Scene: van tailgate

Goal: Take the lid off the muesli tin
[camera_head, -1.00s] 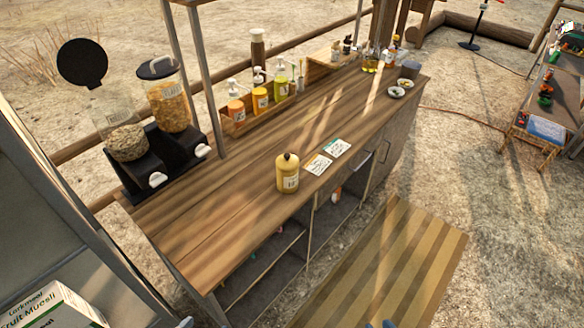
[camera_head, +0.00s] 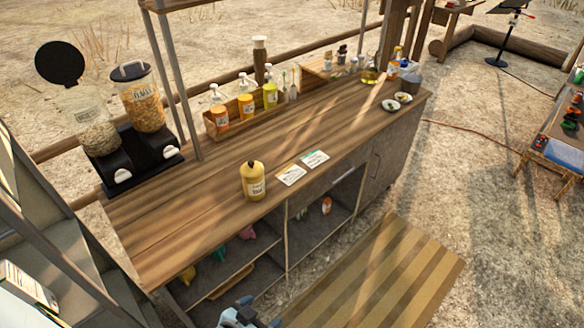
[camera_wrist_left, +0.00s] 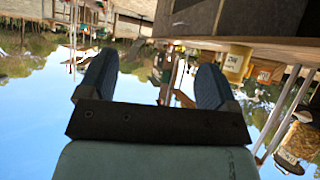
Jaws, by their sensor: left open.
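A clear canister (camera_head: 95,128), its label too small to read surely, holds a brown muesli-like mix in the black dispenser stand at the counter's left end. A round black lid (camera_head: 60,62) stands raised above its rim, clear of the opening. Beside it, the flakes canister (camera_head: 142,102) has its dark lid on. My left gripper (camera_head: 246,314) shows at the bottom edge, low in front of the counter and far from the canisters. In the left wrist view its fingers (camera_wrist_left: 155,80) are apart with nothing between them. My right gripper is not in view.
A yellow bottle (camera_head: 253,182) and two cards (camera_head: 303,168) stand or lie near the counter's front edge. A wooden caddy (camera_head: 235,125) holds several bottles behind. The wooden counter (camera_head: 175,215) is clear at front left. A muesli box (camera_head: 28,290) is at lower left.

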